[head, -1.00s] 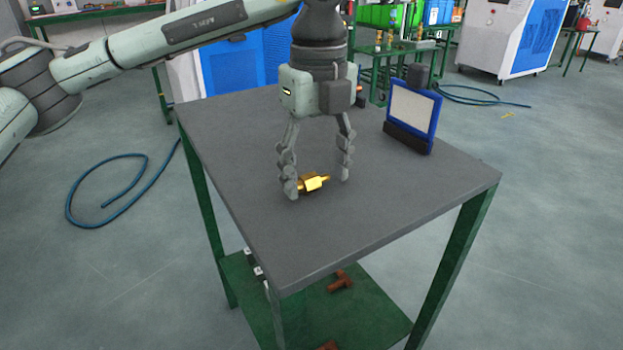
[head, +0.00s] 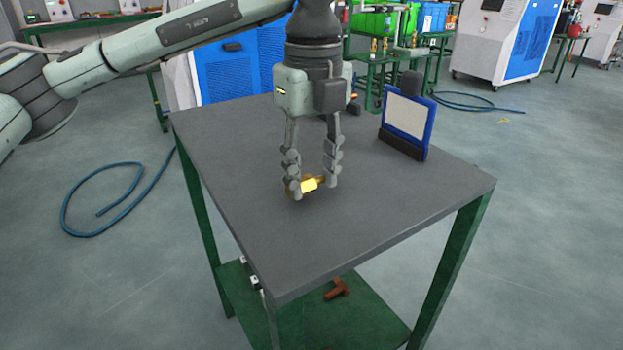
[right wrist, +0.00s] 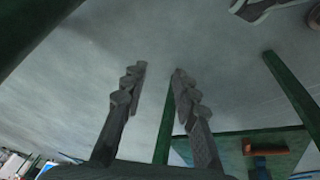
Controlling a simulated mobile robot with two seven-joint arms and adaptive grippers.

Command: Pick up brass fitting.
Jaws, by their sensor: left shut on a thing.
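The brass fitting (head: 311,184) is a small shiny gold piece at the grey table top (head: 370,212), between the fingers of my left gripper (head: 312,187). The gripper points straight down and is shut on the fitting, with one finger at each side. The fingers hide the fitting's ends. I cannot tell whether the fitting still touches the table. My right gripper (right wrist: 158,75) shows in the right wrist view with its fingers apart and nothing between them.
A blue-framed white panel on a dark base (head: 406,122) stands at the table's back right. The front of the table top is clear. A lower green shelf (head: 375,318) holds a rusty brown part (head: 337,289). A blue hose (head: 100,232) lies on the floor at left.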

